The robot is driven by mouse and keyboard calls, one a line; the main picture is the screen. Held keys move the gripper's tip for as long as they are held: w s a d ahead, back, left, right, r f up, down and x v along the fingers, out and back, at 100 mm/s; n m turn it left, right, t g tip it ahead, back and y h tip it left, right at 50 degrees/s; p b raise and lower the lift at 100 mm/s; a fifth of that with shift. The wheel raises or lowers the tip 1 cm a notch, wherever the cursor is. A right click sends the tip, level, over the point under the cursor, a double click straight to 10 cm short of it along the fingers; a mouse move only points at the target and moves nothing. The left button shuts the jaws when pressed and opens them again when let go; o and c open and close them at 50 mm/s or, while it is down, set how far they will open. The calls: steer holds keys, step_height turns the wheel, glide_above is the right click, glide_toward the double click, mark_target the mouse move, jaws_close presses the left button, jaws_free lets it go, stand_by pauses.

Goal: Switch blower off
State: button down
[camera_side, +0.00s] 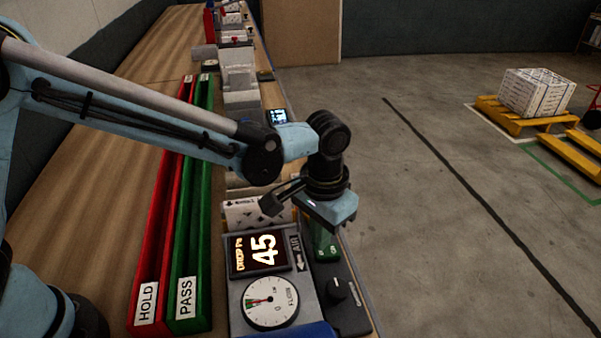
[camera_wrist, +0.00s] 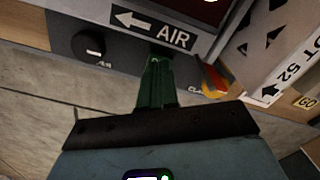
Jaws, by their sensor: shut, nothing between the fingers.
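The blower test unit stands at the front of the bench, with a lit red display (camera_side: 262,252) reading 45, a round white dial (camera_side: 270,302) marked FLOW, and an AIR arrow label (camera_side: 297,252). A black knob (camera_side: 337,290) is on its dark right-hand panel; it also shows in the wrist view (camera_wrist: 89,44). My gripper (camera_side: 324,250) points down over that panel, behind the knob. Its green fingers (camera_wrist: 158,60) are together and empty, with their tips by the AIR label. I cannot tell whether they touch the panel. No blower switch can be made out clearly.
A red HOLD channel (camera_side: 146,300) and a green PASS channel (camera_side: 187,305) run along the bench to the left. A white printed box (camera_side: 248,212) is behind the display. A yellow disc with a red part (camera_wrist: 213,82) lies right of my fingers. Open floor is to the right.

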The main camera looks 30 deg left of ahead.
steer(key=shift+f, duration=0.8)
stand_by(0.6)
steer(key=shift+r, duration=3.5)
steer(key=shift+a+r, duration=0.1)
steer(key=s+a+r+n+t, duration=0.1)
steer(key=s+a+r+t, duration=0.1)
steer(key=a, duration=1)
steer(key=s+a+r+n+t, duration=0.1)
steer(key=s+a+t, duration=0.4)
steer(key=a, duration=0.6)
steer(key=shift+s+a+r+n, duration=0.4)
steer(key=shift+s+n, duration=0.1)
steer(key=shift+s, duration=0.25)
